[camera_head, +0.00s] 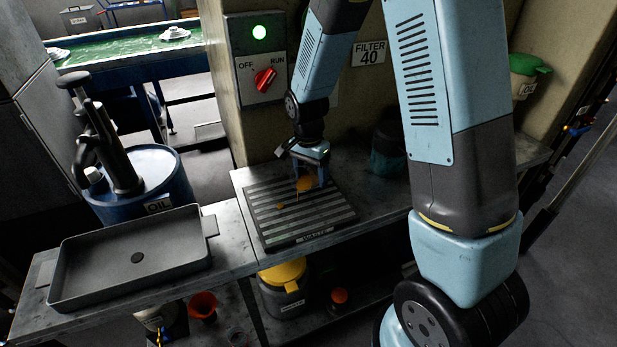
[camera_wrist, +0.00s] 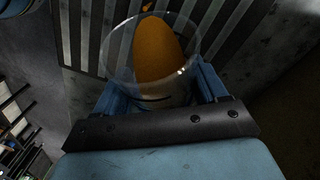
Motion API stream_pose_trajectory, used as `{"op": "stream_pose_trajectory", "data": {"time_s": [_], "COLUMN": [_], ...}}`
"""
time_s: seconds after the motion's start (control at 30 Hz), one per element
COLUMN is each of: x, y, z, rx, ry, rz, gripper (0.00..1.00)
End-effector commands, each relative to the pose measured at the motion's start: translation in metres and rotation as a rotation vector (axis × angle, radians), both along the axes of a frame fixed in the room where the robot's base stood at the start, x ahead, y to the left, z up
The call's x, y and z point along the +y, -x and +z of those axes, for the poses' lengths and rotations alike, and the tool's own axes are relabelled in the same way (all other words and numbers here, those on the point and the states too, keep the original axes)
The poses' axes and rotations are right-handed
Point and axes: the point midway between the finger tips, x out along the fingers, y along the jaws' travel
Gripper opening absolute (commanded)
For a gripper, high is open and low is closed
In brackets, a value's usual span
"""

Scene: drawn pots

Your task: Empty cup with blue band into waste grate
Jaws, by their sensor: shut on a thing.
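My gripper (camera_head: 311,172) is shut on a clear cup (camera_head: 305,184) over the waste grate (camera_head: 268,222). In the wrist view the cup (camera_wrist: 190,72) sits between the fingers, its round rim facing away from my palm. It is tilted, with orange contents (camera_wrist: 158,58) stretching up toward the far rim. I cannot make out the colour of its band. A thin streak hangs below the cup in the head view, and a small orange spot (camera_head: 281,206) lies on the grate's slats. The slats also show in the wrist view (camera_wrist: 95,45).
A grey tray (camera_head: 130,262) stands on the bench at left, before a blue oil drum (camera_head: 150,185) with a pump. A dark container (camera_head: 388,150) stands right of the grate. A yellow-lidded bin (camera_head: 285,290) is on the shelf below. A red switch (camera_head: 265,79) is on the pillar.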

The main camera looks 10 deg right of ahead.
Motion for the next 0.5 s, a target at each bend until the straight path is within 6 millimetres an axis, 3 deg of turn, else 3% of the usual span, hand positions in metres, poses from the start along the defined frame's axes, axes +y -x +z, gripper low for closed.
{"op": "stream_pose_trajectory", "data": {"time_s": [0.5], "x": [0.0012], "y": [0.0009], "z": [0.0005], "rx": [-0.031], "ry": [0.029], "rz": [0.002], "gripper": [0.34]}}
